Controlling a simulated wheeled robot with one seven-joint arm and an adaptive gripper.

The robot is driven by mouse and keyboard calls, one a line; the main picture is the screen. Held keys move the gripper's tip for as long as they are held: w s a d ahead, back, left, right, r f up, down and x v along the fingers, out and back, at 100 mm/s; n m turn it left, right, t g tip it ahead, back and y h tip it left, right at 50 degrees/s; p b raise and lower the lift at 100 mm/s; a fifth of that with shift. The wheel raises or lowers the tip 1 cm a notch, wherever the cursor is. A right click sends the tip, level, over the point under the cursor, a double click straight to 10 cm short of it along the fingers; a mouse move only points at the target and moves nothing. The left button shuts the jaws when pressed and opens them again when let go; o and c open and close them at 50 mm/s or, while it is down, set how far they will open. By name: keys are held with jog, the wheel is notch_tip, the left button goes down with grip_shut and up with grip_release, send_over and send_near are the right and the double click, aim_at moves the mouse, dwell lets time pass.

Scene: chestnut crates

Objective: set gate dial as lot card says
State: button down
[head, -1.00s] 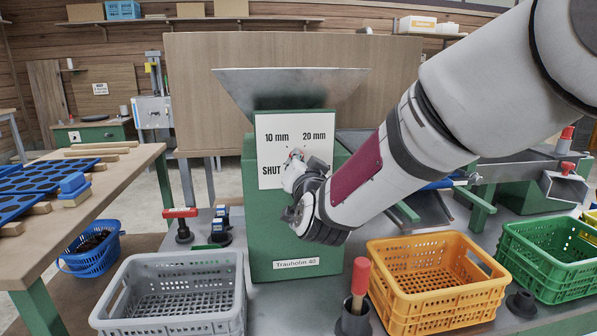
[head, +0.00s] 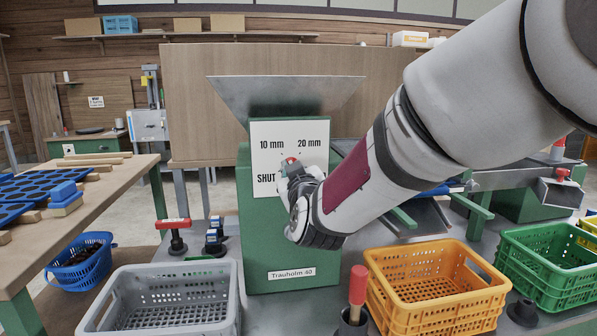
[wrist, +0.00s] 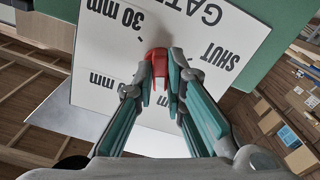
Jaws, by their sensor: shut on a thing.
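The gate dial is a red knob (wrist: 158,56) on a white panel (head: 265,150) on the front of a green machine (head: 255,240). My gripper (wrist: 160,74) is shut on the red knob, with a teal-padded finger on each side. The fingers cover much of the knob, so I cannot tell which mark it points to. I cannot make out a lot card with readable text.
A grey crate (head: 105,300), a yellow crate (head: 490,303) and a green crate (head: 545,268) stand in front. A red-handled tool (head: 358,285) stands upright between the grey and yellow crates. A wooden table (head: 120,178) with blue trays is at left.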

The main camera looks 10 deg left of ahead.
jog(key=shift+f+n, duration=0.1)
jog(key=shift+n, duration=1.5)
jog(key=c, duration=1.6)
grip_release()
jog(key=shift+c, duration=0.2)
jog(key=v, duration=1.2)
jog(key=shift+d, duration=0.15)
